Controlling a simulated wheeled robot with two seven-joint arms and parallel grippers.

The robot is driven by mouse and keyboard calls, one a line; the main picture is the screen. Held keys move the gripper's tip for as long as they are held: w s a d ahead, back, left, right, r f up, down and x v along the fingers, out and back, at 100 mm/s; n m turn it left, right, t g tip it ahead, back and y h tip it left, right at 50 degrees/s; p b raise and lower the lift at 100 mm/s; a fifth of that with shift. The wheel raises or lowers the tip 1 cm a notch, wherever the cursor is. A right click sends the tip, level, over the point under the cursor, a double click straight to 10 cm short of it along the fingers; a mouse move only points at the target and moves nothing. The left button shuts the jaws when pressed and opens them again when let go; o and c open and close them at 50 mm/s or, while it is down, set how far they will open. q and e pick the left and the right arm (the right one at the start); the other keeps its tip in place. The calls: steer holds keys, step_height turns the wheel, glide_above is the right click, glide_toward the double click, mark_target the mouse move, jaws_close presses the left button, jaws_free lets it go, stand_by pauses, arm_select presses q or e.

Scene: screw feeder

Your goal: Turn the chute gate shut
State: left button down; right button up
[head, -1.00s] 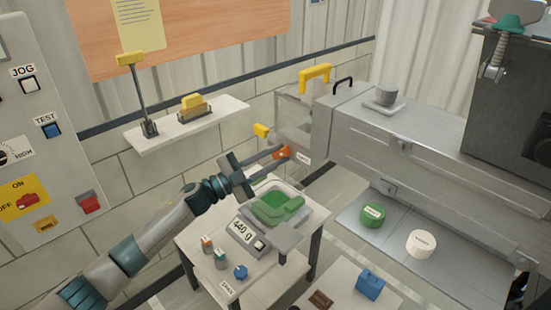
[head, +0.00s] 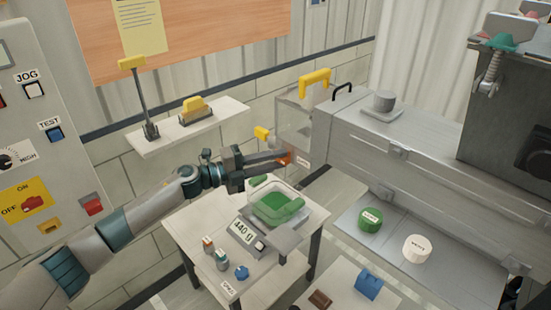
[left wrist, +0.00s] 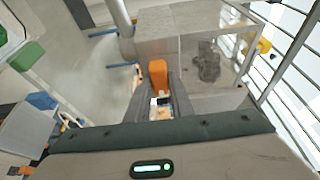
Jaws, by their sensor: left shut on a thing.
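The chute gate's orange handle (head: 286,158) sits at the lower end of the clear-walled chute (head: 294,122), next to a small white label. My left gripper (head: 284,160) reaches it from the left and is shut on it. In the left wrist view the orange handle (left wrist: 158,75) stands between the two fingers (left wrist: 158,88). The gripper hides much of the handle in the head view, and I cannot tell the gate's exact angle. My right gripper is out of view.
Below the gripper, a scale (head: 246,233) with a green-bottomed tray (head: 277,206) stands on a small table. A grey machine housing (head: 400,150) is to the right. A wall shelf (head: 190,125) is at the left.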

arm_select(q)
steer(key=shift+f, duration=0.1)
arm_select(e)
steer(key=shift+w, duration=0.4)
arm_select(q)
steer(key=c, duration=1.6)
jaws_free()
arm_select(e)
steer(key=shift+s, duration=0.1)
